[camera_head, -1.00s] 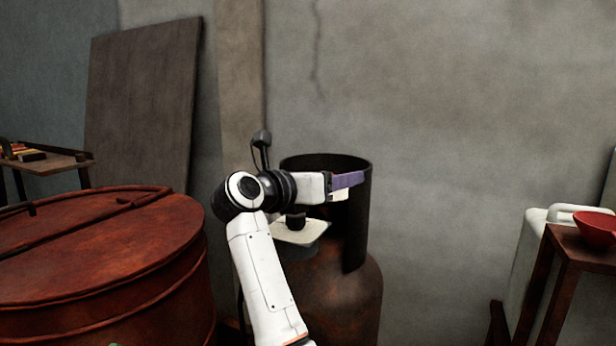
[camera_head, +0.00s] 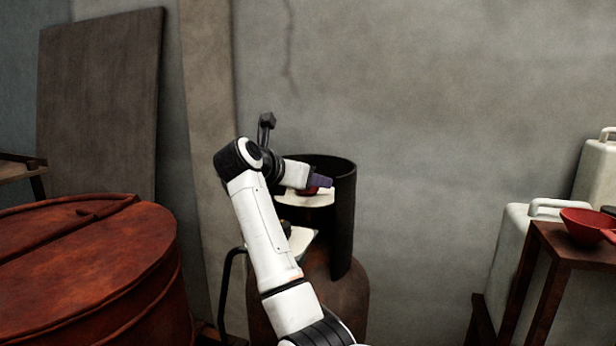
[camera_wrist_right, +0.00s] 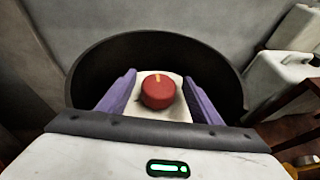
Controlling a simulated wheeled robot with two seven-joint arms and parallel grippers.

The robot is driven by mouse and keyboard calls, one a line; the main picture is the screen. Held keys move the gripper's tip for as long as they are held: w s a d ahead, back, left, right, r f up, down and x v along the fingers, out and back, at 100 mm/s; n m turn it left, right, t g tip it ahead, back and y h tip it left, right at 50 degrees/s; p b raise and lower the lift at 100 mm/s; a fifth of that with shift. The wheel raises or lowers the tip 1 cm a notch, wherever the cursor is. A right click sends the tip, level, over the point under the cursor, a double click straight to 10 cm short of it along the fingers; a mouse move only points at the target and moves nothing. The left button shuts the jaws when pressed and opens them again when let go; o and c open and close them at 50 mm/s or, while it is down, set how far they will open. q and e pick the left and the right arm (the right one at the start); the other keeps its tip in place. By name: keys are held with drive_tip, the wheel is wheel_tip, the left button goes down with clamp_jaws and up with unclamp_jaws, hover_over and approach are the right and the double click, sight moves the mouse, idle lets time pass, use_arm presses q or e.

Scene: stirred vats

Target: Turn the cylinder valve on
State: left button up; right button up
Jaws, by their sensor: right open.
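The cylinder (camera_head: 345,285) is a rusty brown bottle with a dark open collar (camera_head: 345,215) at its top. A red round valve knob (camera_wrist_right: 158,91) with a yellow mark sits inside the collar on a pale plate. In the head view only a bit of the red knob (camera_head: 309,190) shows beside my gripper. My right gripper (camera_wrist_right: 160,88) is open, its two purple fingers on either side of the knob with gaps visible; whether they are at its height I cannot tell. In the head view the right gripper (camera_head: 321,182) is at the collar's mouth. My left gripper is not in view.
A rusty red vat (camera_head: 80,250) stands at the left. A dark board (camera_head: 100,105) leans on the wall. At the right, a small table (camera_head: 570,245) holds a red bowl (camera_head: 586,225), with white canisters (camera_head: 508,240) behind it. Bare floor is barely visible.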

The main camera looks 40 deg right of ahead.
drive_tip(key=shift+w+d+f, duration=0.15)
drive_tip(key=shift+d+f, duration=0.05)
drive_tip(key=shift+d, duration=0.15)
drive_tip(key=c, duration=1.1)
drive_tip(key=shift+o, duration=0.2)
drive_tip(key=shift+a+f+t+b, duration=0.1)
drive_tip(key=shift+t+b, duration=0.2)
drive_tip(key=shift+b, duration=0.05)
drive_tip(key=shift+n+t+y+b, duration=0.55)
drive_tip(key=shift+n+t, duration=0.25)
drive_tip(key=shift+n, duration=0.2)
drive_tip(key=shift+n+t+y+b, duration=0.3)
drive_tip(key=shift+n+t+y, duration=0.15)
drive_tip(key=shift+n+t, duration=0.35)
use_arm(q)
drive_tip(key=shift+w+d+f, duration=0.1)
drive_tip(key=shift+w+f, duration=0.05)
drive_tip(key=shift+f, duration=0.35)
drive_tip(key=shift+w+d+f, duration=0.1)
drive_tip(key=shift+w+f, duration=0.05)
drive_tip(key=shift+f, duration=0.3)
use_arm(e)
drive_tip(key=shift+n+t, duration=0.4)
drive_tip(key=shift+t, duration=0.1)
